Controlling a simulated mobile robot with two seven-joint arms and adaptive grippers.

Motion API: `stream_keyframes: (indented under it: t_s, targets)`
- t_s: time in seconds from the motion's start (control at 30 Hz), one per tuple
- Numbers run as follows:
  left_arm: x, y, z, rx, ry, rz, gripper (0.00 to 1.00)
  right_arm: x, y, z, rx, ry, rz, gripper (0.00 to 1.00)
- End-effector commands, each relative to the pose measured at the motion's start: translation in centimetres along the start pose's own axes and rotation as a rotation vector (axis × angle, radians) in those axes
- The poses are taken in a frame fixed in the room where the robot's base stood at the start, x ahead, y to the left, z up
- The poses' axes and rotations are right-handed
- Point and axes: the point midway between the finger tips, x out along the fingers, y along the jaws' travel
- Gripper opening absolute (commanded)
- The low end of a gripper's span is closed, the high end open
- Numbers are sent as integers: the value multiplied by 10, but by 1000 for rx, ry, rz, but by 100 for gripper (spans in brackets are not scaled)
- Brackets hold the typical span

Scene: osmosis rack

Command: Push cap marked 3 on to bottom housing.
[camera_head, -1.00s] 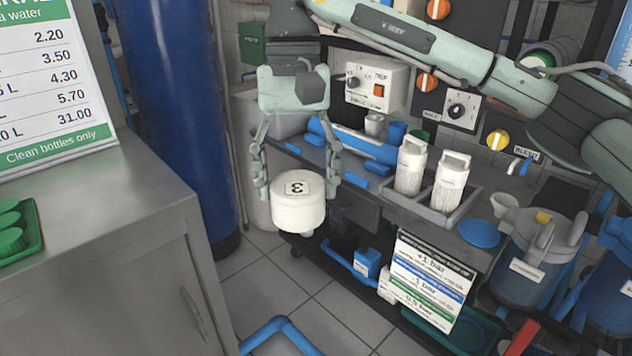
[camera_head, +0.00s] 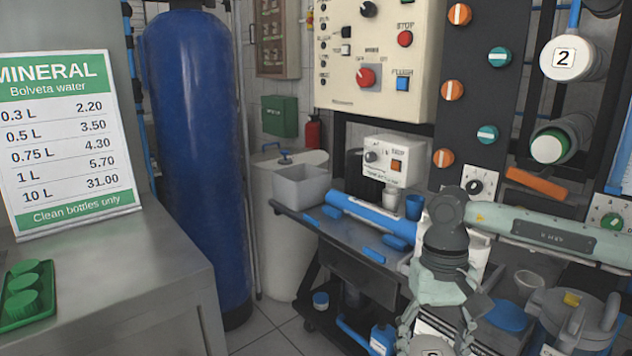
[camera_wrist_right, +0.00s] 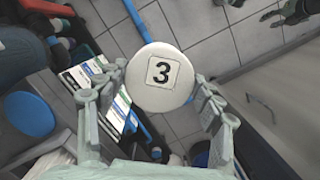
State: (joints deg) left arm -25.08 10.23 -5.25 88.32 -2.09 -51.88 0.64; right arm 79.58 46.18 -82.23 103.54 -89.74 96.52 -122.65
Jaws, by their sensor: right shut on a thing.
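My right gripper (camera_head: 436,332) is at the bottom edge of the head view, shut on the white round cap marked 3 (camera_wrist_right: 160,50). In the right wrist view the fingers (camera_wrist_right: 161,88) hold the cap from both sides, its numbered face toward the camera. In the head view only a sliver of the cap (camera_head: 432,351) shows.
Another housing above wears a cap marked 2 (camera_head: 566,58). An orange bar (camera_head: 537,184) sits below the lower housing. A control panel (camera_head: 375,60) with knobs stands at the back. The bench (camera_head: 350,262) carries a blue tube (camera_head: 368,216). Lidded vessels (camera_head: 570,318) stand at the lower right.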

Motion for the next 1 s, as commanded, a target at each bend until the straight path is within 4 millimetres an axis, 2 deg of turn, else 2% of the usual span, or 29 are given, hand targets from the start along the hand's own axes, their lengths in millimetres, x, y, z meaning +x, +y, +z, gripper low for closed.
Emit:
stream_keyframes:
  t_s: [0.57, 0.77, 1.0]
  targets:
    - [0, 0, 0, 0, 0, 0, 40, 1, 1, 1, -10, 0, 1, 37]
    - [0, 0, 0, 0, 0, 0, 40, -18, -23, 8, -130, 2, 17, 37]
    - [0, 0, 0, 0, 0, 0, 40, -60, -74, 22, -409, 3, 61, 37]
